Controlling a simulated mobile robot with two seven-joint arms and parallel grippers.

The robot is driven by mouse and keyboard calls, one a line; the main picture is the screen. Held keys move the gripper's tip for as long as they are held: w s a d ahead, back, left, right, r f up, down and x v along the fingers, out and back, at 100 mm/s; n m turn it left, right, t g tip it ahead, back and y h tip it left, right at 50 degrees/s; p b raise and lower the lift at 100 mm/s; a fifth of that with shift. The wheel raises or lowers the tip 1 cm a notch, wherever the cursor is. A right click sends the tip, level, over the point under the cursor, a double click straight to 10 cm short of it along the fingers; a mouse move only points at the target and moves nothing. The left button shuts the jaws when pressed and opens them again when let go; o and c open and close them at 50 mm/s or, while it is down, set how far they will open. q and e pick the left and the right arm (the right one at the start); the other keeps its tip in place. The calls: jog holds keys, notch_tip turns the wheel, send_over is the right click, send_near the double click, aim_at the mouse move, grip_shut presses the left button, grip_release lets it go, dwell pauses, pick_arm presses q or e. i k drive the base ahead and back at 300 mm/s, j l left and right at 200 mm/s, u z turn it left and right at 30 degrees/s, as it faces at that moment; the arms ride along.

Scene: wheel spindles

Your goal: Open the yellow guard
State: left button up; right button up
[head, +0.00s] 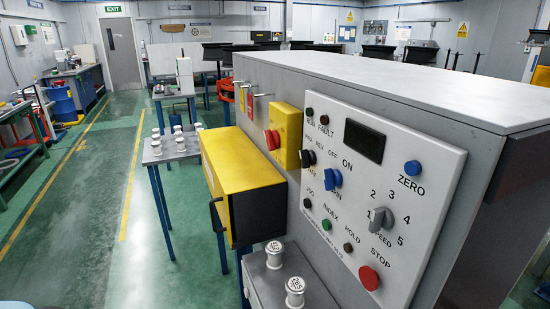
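The yellow guard (240,160) is a box-like cover on the side of the grey machine, near the middle of the head view. Its top is yellow and its near end (262,210) is black. A black curved handle (215,214) sticks out from its left face, near the near end. The left face is seen at a steep angle, and the guard looks shut. The inside of the guard is hidden. Neither of my grippers is in view.
Two metal spindles (295,292) stand on a grey stand below the guard. A small table (172,152) holds several more. Green floor lies clear at left.

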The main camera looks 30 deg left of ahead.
aim_at(232, 163)
jog(key=u, duration=1.35)
